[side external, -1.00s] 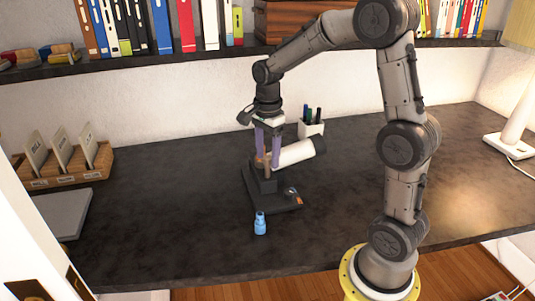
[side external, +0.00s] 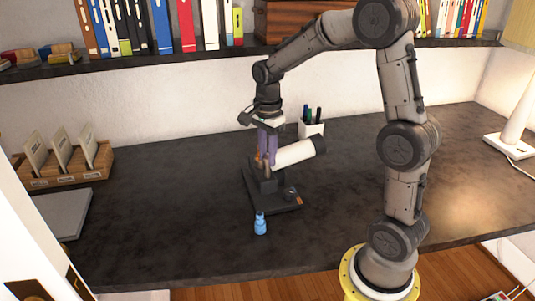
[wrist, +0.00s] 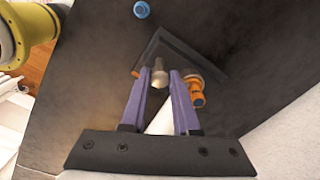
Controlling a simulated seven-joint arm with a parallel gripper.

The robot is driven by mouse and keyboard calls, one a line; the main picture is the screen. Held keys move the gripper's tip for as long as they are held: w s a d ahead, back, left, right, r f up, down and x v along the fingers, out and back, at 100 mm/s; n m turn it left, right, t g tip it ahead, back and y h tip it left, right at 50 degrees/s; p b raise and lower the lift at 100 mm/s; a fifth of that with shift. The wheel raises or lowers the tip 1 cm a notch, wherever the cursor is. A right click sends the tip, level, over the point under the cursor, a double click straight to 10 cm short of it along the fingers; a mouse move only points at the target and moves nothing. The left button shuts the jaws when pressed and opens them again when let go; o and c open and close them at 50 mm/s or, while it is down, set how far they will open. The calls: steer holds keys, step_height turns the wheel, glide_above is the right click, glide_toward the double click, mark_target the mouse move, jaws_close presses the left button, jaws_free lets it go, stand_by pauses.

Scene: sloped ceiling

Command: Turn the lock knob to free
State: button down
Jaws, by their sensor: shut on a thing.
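A black stand (side external: 283,203) on the dark desk carries a white tube (side external: 295,152) with a black end, tilted up to the right. My gripper (side external: 267,157), with purple fingers, points down at the top of the stand, beside the tube. In the wrist view, my gripper (wrist: 163,74) is shut on a small, rounded, grey-brown knob (wrist: 159,77), seemingly the lock knob. The fingers hide its sides. An orange part (wrist: 197,94) sits just right of the fingers there. I cannot read any lock marking.
A small blue bottle-like object (side external: 260,224) stands in front of the stand. A white pen cup (side external: 311,129) is behind it. A wooden card holder (side external: 70,176) and a grey flat item (side external: 62,213) lie at left. The desk right of the stand is mostly clear.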

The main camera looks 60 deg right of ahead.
steer(key=n, duration=0.4)
steer(key=shift+n, duration=0.4)
steer(key=n, duration=0.4)
steer(key=shift+n, duration=0.3)
steer(key=n, duration=0.4)
steer(key=shift+r, duration=0.1)
steer(key=shift+n, duration=2.1)
steer(key=c, duration=0.7)
jaws_free()
steer(key=shift+o, duration=0.2)
